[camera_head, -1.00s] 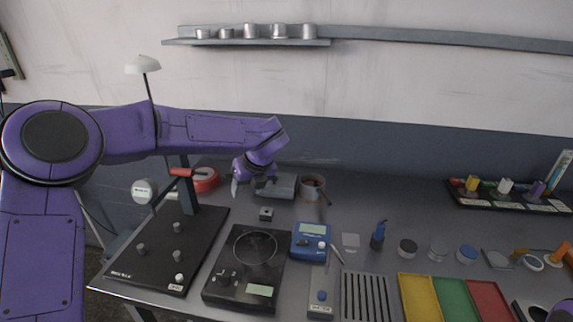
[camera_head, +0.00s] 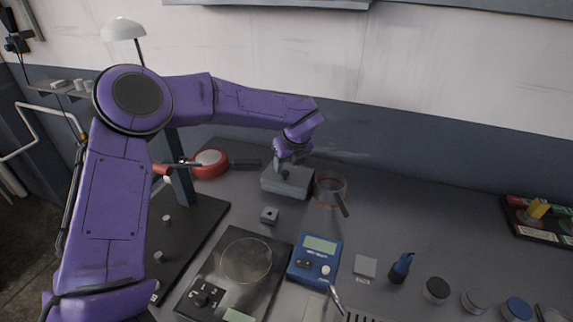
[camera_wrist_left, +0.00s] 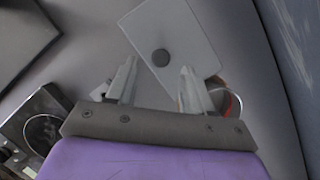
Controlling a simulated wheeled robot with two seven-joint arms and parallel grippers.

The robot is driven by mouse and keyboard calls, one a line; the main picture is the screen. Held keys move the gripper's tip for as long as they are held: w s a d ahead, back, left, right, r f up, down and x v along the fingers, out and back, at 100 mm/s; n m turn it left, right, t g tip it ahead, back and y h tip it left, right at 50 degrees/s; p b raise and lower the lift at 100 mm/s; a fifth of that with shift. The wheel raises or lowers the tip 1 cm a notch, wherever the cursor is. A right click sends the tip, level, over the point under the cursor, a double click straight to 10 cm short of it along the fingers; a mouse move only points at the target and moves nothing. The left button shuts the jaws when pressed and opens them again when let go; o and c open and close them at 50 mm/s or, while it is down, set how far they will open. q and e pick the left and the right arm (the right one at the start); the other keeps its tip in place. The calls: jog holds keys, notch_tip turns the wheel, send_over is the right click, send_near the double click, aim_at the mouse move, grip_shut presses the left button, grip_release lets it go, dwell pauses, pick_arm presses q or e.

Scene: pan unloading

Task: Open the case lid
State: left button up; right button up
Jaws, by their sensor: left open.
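The case (camera_head: 283,186) is a small grey box near the back of the bench, left of a glass beaker. I cannot tell the exact height gap. My right gripper is not in view.
The beaker (camera_head: 330,188) with a handle stands close to the right of the case. A red round item (camera_head: 210,163) lies to the left. A small metal block (camera_head: 269,215), a black scale (camera_head: 232,275) and a blue meter (camera_head: 316,257) are in front.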

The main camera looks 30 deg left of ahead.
aim_at(285, 172)
pick_arm(q)
jog(key=x, duration=0.3)
jog(key=shift+w+f+p, duration=0.1)
jog(key=shift+w+p, duration=0.1)
jog(key=shift+p, duration=0.1)
jog(key=shift+s, duration=0.15)
jog(key=shift+c, duration=0.4)
grip_shut()
